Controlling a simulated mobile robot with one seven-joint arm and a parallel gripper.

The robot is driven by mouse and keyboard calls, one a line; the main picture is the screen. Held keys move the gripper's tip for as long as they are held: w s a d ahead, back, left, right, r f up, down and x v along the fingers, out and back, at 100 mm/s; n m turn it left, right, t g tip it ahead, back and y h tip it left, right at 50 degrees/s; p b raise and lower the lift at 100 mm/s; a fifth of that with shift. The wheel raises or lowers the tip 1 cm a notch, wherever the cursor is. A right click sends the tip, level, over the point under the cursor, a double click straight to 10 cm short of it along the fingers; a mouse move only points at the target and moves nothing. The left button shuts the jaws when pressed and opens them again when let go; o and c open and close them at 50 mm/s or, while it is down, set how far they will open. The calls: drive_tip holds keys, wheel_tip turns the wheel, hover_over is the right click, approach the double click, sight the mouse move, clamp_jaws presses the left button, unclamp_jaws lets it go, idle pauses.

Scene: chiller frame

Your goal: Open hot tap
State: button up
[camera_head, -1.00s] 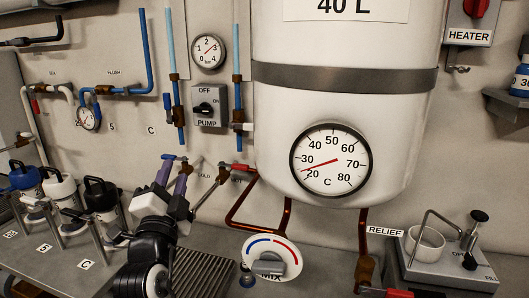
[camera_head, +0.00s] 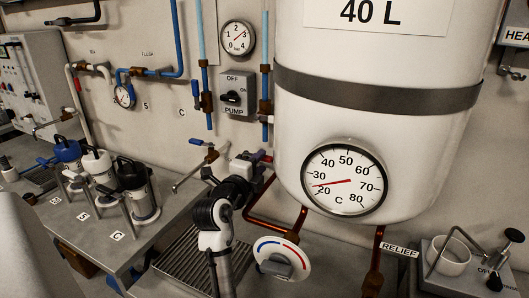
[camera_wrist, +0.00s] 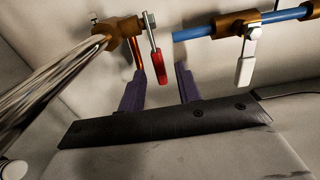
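The hot tap's red lever (camera_head: 261,156) shows just beyond my gripper (camera_head: 250,160), below and left of the white tank, in the head view. Its body is mostly hidden there by my gripper. In the wrist view the red lever (camera_wrist: 158,66) hangs from a brass tap body (camera_wrist: 124,29) with a long silver spout. My gripper (camera_wrist: 160,80) is open, with a purple finger on each side of the lever's end. The fingers appear apart from the lever; its exact depth between them is unclear. The cold tap (camera_head: 210,155), with a blue lever, is to the left.
The white tank (camera_head: 385,110) with its temperature dial stands right of my gripper. Copper pipes and the mix dial (camera_head: 282,258) are below it. A blue pipe valve with a pale lever (camera_wrist: 247,60) is close by. Several dispensers (camera_head: 135,185) stand at left.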

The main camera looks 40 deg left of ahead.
sight(263, 160)
drive_tip(key=shift+p+x, duration=0.4)
drive_tip(key=shift+x, duration=1.45)
clamp_jaws()
